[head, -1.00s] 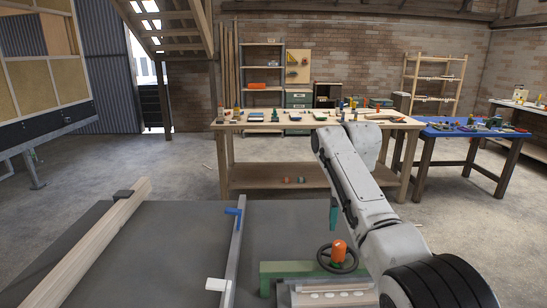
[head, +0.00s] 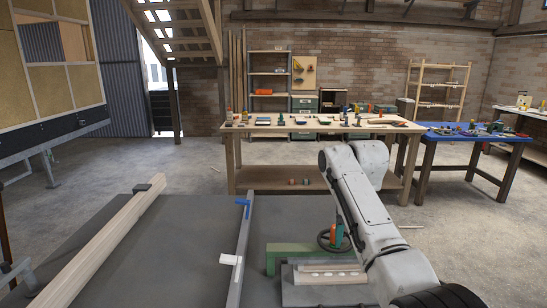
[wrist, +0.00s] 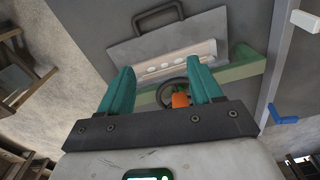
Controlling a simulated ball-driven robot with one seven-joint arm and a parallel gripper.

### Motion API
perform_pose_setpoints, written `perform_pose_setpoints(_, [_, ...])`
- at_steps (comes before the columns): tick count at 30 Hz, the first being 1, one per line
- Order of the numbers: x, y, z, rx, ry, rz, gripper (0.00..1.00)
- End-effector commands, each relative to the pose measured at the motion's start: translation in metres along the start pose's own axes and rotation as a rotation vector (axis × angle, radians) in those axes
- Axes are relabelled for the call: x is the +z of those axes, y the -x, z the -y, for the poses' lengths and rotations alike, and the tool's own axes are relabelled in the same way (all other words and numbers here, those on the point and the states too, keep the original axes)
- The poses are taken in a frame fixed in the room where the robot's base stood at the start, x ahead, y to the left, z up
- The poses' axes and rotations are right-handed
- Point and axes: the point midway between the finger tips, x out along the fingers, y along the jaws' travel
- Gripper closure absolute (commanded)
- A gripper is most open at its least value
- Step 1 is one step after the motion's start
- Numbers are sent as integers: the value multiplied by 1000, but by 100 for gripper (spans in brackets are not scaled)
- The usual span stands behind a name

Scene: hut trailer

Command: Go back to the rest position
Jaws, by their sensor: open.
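My gripper (wrist: 160,78) is open, with its two teal fingers apart and nothing between their tips. In the head view, one teal finger (head: 339,235) shows beside my forearm, overlapping the orange knob of a dark handwheel (head: 323,240). In the wrist view, the orange knob (wrist: 180,100) and wheel lie beyond the fingers, partly behind the right one. I cannot tell the gap between fingers and knob. The rest position is not marked in the frames.
A green bar (head: 290,249) and a grey plate (wrist: 125,50) with a handle and pale holed strip lie on the dark worktop (head: 190,235). A metal rail (head: 243,240) and wooden beam (head: 110,235) lie left. A wooden bench (head: 290,131) and blue table (head: 460,138) stand behind.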

Motion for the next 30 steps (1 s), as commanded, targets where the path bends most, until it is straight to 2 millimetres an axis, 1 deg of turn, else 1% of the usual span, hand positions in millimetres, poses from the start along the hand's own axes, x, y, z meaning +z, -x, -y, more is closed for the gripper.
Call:
perform_pose_setpoints(5, [4,-21,0,-9,17,-15,36])
perform_pose_setpoints(10, [12,-48,0,-21,36,-37,36])
perform_pose_setpoints(14, [23,-76,-1,-33,56,-57,36])
perform_pose_setpoints(17, [37,-103,-3,-46,72,-80,36])
perform_pose_setpoints(21, [68,-145,-11,-66,97,-123,36])
perform_pose_setpoints(23, [84,-161,-15,-73,107,-142,36])
perform_pose_setpoints(24, [95,-170,-19,-78,111,-156,36])
perform_pose_setpoints(26, [112,-184,-25,-83,118,-176,36])
perform_pose_setpoints(29, [143,-202,-35,-90,127,-211,36])
perform_pose_setpoints(30, [156,-208,-40,-91,131,-223,36])
